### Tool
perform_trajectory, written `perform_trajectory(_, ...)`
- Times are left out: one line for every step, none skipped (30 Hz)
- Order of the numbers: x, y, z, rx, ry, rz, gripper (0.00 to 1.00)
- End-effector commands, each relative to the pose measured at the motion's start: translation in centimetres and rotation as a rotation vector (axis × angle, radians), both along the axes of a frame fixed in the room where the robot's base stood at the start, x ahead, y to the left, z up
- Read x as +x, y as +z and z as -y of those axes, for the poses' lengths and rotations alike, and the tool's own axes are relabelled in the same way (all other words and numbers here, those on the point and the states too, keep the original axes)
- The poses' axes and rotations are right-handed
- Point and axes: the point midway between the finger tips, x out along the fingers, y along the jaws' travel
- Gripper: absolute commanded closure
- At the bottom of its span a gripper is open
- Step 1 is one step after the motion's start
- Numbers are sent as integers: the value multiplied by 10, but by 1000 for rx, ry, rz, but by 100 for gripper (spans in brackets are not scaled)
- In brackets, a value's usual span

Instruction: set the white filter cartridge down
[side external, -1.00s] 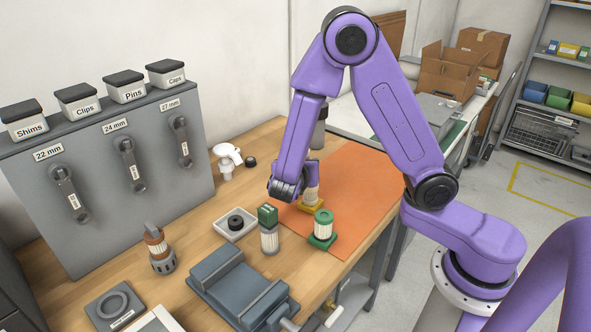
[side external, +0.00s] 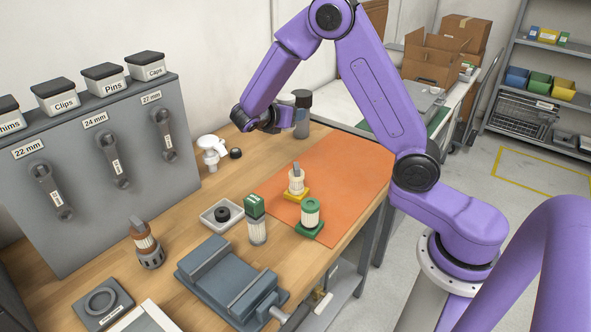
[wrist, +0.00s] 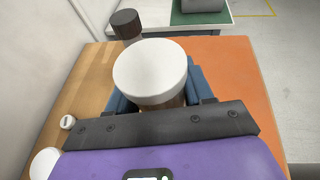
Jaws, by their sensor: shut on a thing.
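The white filter cartridge shows in the wrist view as a round white top (wrist: 150,71) between the blue fingers of my gripper (wrist: 155,100); its lower body is mostly hidden. In the side view, my gripper (side external: 284,117) is at the back of the wooden bench, shut on the cartridge, whose pale top (side external: 286,98) shows just above the fingers. A dark-capped grey bottle (side external: 302,112) stands close behind it. I cannot tell whether the cartridge's bottom touches the bench.
An orange mat (side external: 345,178) holds a cartridge on a yellow base (side external: 297,184) and another on a green base (side external: 310,214). A white fitting (side external: 211,150) and small black knob (side external: 235,153) lie left of my gripper. A grey vise (side external: 230,280) is in front.

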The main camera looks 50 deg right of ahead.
Motion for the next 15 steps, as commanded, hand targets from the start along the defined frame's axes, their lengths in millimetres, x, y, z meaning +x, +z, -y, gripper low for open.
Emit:
perform_trajectory(5,-1,15,-3,-41,5,80)
perform_trajectory(7,-1,22,-4,-61,8,80)
perform_trajectory(10,-1,30,-6,-85,13,80)
perform_trajectory(12,-1,37,-8,-102,16,80)
perform_trajectory(13,-1,43,-9,-118,17,80)
perform_trajectory(15,-1,50,-10,-138,20,80)
perform_trajectory(16,-1,57,-11,-154,23,80)
perform_trajectory(17,-1,62,-12,-167,24,80)
perform_trajectory(18,-2,70,-14,-186,27,80)
perform_trajectory(19,-7,69,-15,-183,23,80)
perform_trajectory(18,-13,67,-14,-180,20,80)
perform_trajectory(18,-19,67,-15,-179,20,80)
perform_trajectory(18,-24,67,-15,-179,20,80)
perform_trajectory(18,-28,67,-15,-179,20,80)
perform_trajectory(18,-35,67,-15,-179,19,80)
